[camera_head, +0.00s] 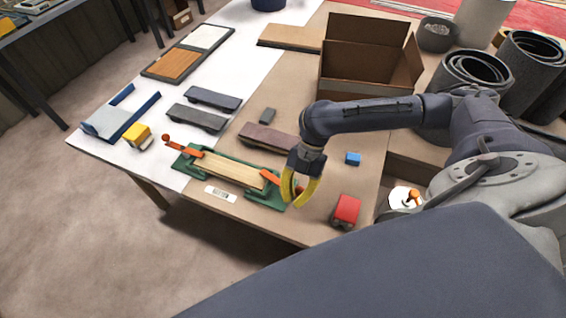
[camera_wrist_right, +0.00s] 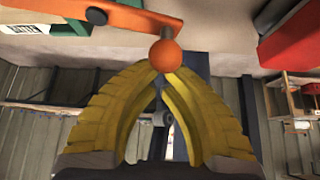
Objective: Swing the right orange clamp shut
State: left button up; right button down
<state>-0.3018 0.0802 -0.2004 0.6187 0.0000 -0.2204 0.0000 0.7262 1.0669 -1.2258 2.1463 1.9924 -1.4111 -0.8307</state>
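A green fixture (camera_head: 213,175) on the table holds a long wooden strip (camera_head: 232,172). The right orange clamp (camera_head: 270,177) is at its right end; in the wrist view its flat orange arm (camera_wrist_right: 125,12) reaches past the green edge to a stem with a round orange knob (camera_wrist_right: 164,56). My left gripper is out of view.
A red block (camera_head: 346,210) and a blue block (camera_head: 353,158) lie right of my right gripper. A brown-grey bar (camera_head: 268,139) lies behind the fixture. An open cardboard box (camera_head: 352,88) stands farther back. A white label (camera_head: 220,194) lies in front of the fixture, near the table edge.

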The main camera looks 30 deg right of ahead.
jog(key=shift+d+n+g+h, duration=0.45)
jog(key=shift+d+n, duration=0.2)
jog(key=shift+n, duration=0.45)
jog(key=shift+d, duration=0.45)
jog(key=shift+w+d, duration=0.1)
jog(key=shift+d, duration=0.05)
jog(key=s+a, duration=0.2)
jog(key=shift+s+a+f, duration=0.25)
jog(key=shift+s+f, duration=0.1)
jog(key=shift+s, duration=0.05)
jog(key=shift+w+r, duration=0.15)
jog(key=shift+r, duration=0.2)
jog(key=v, duration=0.9)
jog(key=shift+w, duration=0.2)
